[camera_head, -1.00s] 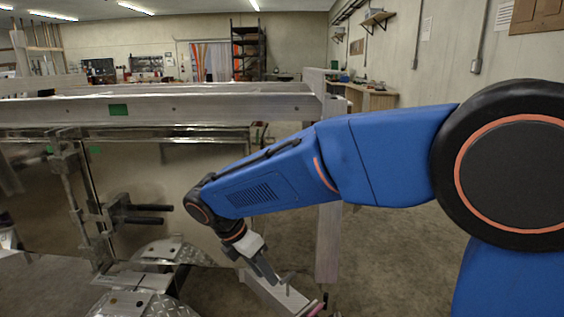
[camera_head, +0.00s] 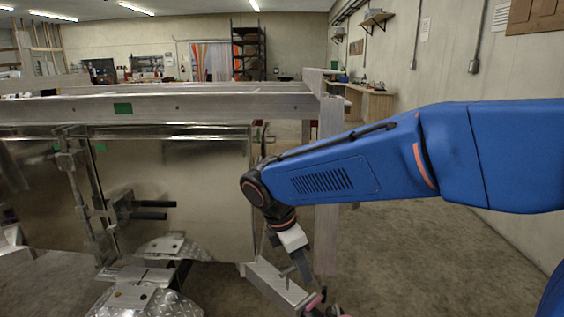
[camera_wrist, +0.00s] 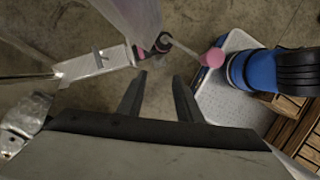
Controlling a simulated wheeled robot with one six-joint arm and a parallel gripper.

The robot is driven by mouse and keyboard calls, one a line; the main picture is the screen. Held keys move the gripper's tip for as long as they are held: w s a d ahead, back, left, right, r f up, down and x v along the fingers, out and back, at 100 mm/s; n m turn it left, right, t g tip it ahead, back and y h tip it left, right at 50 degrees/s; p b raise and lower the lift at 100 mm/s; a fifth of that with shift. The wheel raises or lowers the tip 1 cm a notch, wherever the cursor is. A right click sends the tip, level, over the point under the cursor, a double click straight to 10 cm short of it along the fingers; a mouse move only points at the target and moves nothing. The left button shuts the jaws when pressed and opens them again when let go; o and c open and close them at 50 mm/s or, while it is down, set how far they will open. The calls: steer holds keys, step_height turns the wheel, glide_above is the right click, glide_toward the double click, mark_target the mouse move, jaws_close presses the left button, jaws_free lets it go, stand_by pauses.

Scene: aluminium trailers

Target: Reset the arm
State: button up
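My gripper (camera_wrist: 160,88) has two dark fingers standing apart in the wrist view, with bare floor showing between their tips. In the head view my gripper (camera_head: 304,268) points down at the end of my blue arm, in front of the trailer's right end. It looks close to a pale metal bar (camera_head: 280,286) that sticks out low from the trailer. I cannot tell from the head view whether they touch. In the wrist view the bar (camera_wrist: 95,62) lies beyond the fingertips, to the left.
The aluminium trailer (camera_head: 205,108) fills the left, with two black handles (camera_head: 152,210) on its shiny panel. A pink round end (camera_wrist: 212,57) shows near the fingertips in the wrist view. Concrete floor (camera_head: 400,250) is open at right; a workbench (camera_head: 372,103) stands at the back.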

steer(key=s+d+m+t+y, duration=0.1)
steer(key=s+d+m, duration=0.8)
steer(key=d+m, duration=0.2)
steer(key=s+d+m+t+y, duration=0.2)
steer(key=s+d+m, duration=0.7)
steer(key=d+m, duration=0.2)
steer(key=shift+d+t, duration=0.3)
steer(key=shift+d, duration=0.9)
steer(key=shift+a, duration=0.1)
